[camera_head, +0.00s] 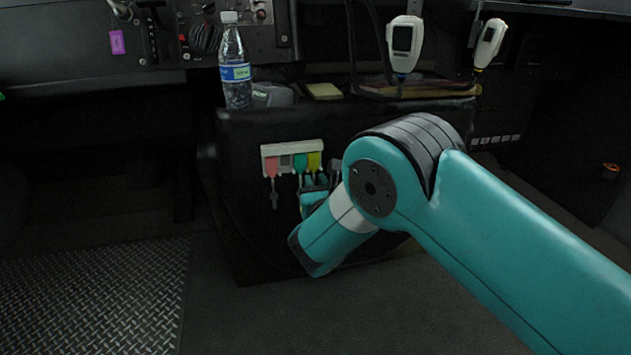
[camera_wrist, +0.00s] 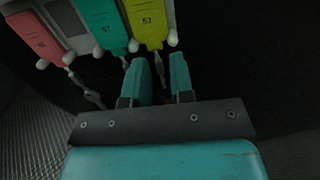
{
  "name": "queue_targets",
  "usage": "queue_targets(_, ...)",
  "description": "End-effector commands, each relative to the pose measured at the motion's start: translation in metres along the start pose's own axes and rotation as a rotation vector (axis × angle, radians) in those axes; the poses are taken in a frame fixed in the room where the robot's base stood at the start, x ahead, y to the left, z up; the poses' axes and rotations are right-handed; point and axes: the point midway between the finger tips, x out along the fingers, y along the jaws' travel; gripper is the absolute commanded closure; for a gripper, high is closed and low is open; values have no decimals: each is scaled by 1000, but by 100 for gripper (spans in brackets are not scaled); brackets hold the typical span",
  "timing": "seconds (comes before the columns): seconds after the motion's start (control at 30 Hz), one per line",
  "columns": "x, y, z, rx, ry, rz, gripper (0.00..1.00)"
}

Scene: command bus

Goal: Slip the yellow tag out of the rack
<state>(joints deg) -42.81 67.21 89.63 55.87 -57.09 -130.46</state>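The white tag rack (camera_head: 270,150) is fixed to the front of a black console. It holds a red tag (camera_head: 271,167), a green tag (camera_head: 300,162) and a yellow tag (camera_head: 314,161) at its right end. In the wrist view the yellow tag (camera_wrist: 145,20) hangs beside the green tag (camera_wrist: 103,24) and the red tag (camera_wrist: 37,36). My gripper (camera_wrist: 162,75) is just below the yellow tag, its two teal fingers apart with nothing held between them. The key under the yellow tag is near the left finger; I cannot tell whether they touch.
A water bottle (camera_head: 235,70) and a yellow pad (camera_head: 324,91) stand on the console top. Handsets (camera_head: 404,45) are at the back right. A silver key (camera_wrist: 88,92) hangs left of my fingers. The floor in front of the console is clear.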

Motion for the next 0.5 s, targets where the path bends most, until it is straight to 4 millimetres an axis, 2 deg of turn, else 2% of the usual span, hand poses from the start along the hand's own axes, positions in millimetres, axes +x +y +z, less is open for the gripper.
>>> queue_targets(0.13,0,0,0,0,0,0,80)
queue_targets(0.2,0,0,0,0,0,0,96)
queue_targets(0.23,0,0,0,0,0,0,100)
queue_targets(0.5,0,0,0,0,0,0,100)
